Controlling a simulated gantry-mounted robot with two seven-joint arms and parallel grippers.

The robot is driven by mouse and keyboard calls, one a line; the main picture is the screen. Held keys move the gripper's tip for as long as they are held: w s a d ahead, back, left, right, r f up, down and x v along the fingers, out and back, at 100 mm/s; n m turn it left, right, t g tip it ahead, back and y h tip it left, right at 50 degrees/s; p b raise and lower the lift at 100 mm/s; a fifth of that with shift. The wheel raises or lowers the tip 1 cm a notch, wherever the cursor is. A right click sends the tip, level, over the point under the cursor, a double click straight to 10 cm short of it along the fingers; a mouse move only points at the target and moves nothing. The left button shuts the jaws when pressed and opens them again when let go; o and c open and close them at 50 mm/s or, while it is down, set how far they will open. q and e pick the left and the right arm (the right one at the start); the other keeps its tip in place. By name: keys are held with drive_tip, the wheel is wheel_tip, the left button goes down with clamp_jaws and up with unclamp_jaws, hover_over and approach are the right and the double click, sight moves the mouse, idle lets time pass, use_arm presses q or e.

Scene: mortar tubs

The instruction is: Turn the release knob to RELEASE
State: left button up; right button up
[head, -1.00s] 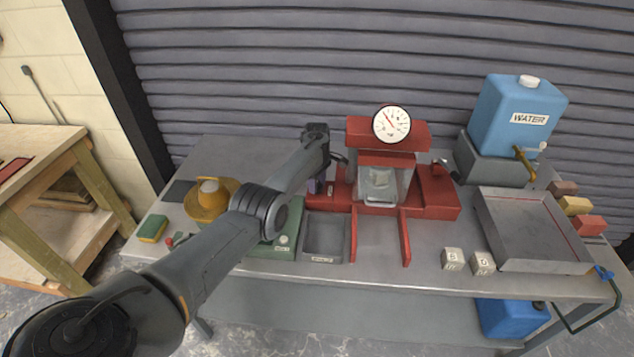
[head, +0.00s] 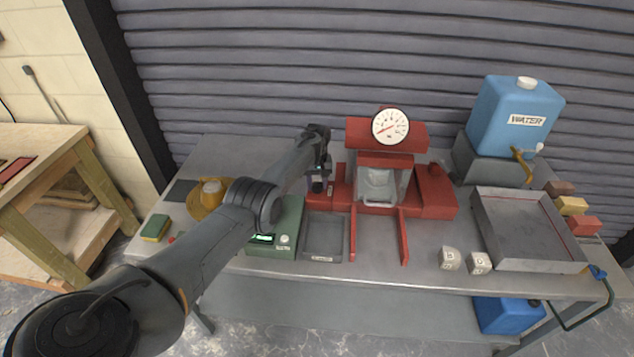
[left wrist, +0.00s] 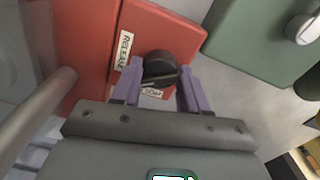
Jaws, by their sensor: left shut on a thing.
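The red press (head: 388,160) stands at the back middle of the bench with a round white gauge (head: 390,127) on top; its needle points to the lower left. In the left wrist view, the black release knob (left wrist: 160,70) sits on a red panel (left wrist: 160,30). A RELEASE label (left wrist: 123,50) is left of the knob and another, partly covered label is below it. My left gripper (head: 318,186) is at the press's left side; its purple fingers (left wrist: 160,82) are shut on the knob. I cannot tell exactly where the knob points. My right gripper is out of view.
Two pale cubes (head: 450,258) lie at the front. A large metal tray (head: 530,265) and a blue water container (head: 517,110) are on the right.

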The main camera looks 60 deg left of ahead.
sight(317, 183)
use_arm(q)
drive_tip(key=m, duration=0.3)
drive_tip(key=shift+m, duration=1.8)
drive_tip(key=o, duration=1.1)
drive_tip(key=shift+c, duration=0.2)
drive_tip(key=shift+r+p, duration=0.3)
drive_tip(key=shift+r, duration=0.25)
wheel_tip(317, 183, up, 8)
drive_tip(key=p, duration=0.3)
drive_tip(key=shift+r+p, duration=0.25)
drive_tip(key=shift+p, duration=0.15)
drive_tip(key=shift+r, duration=0.65)
